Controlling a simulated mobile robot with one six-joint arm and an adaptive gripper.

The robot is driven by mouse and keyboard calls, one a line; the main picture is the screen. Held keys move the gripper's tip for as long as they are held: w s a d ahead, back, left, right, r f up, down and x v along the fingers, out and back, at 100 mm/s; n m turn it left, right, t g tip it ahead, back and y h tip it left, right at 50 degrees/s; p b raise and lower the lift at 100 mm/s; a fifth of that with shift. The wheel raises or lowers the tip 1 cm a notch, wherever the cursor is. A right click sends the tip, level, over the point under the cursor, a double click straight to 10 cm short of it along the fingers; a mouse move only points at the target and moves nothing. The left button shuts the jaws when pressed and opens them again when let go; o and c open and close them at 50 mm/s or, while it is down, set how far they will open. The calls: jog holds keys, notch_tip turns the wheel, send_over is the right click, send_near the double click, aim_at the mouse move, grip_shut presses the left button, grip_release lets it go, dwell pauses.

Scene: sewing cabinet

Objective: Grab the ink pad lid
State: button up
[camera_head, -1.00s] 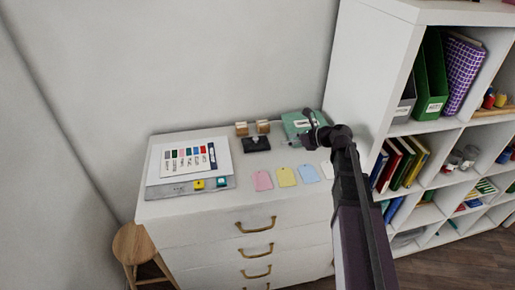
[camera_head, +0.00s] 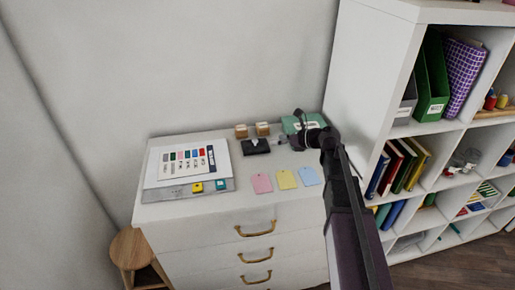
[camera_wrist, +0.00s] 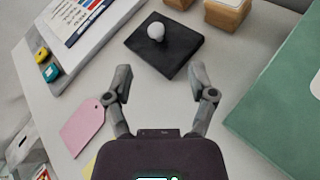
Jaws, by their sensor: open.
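The ink pad lid (camera_wrist: 176,55) is a dark, flat rectangle with a small pale round knob (camera_wrist: 156,31). It lies on top of the white cabinet, and it also shows in the head view (camera_head: 254,148). Whether a pad lies under it I cannot tell. My gripper (camera_wrist: 162,75) is open and empty, its two fingers spread, with the lid just beyond the fingertips in the wrist view. In the head view my gripper (camera_head: 297,144) is above the cabinet top, right of the lid.
Two wooden blocks (camera_head: 252,130) stand behind the lid. A green box (camera_head: 297,122) is at the back right, partly hidden by my arm. Pink (camera_head: 262,184), yellow and blue tags lie in front. A chart (camera_head: 186,160) lies at left. A white shelf (camera_head: 375,60) stands at right.

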aim_at(268, 148)
jog(key=shift+b+x, duration=0.6)
jog(key=shift+x, duration=1.7)
jog(key=shift+a, duration=0.1)
jog(key=shift+b+x, duration=0.95)
jog(key=shift+x, duration=1.55)
jog(key=shift+s, duration=0.2)
grip_shut()
